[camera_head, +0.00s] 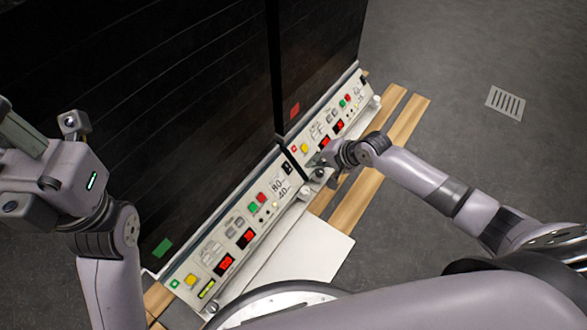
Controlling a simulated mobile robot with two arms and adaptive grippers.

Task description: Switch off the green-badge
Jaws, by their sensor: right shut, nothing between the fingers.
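The green badge (162,247) is on the dark front of the left shaker bioreactor (190,130). Below it runs that unit's pale control panel (213,251), with lit red displays (223,264), a yellow button (190,281), a green button (253,208) and a red button (262,197). A small black switch-like part (287,168) is at the panel's right end. My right gripper (316,160) is shut and empty, just right of that black part, in front of the neighbouring panel's left end. My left gripper (44,128) is at the far left, fingers apart, away from the panels.
The right shaker bioreactor (320,50) carries a red badge (295,109) and a similar panel (333,121) with lit displays. A white plate (303,252) juts out below the left panel. Wooden slats (357,198) lie beside it. Grey floor with a drain grate (506,103) is open at right.

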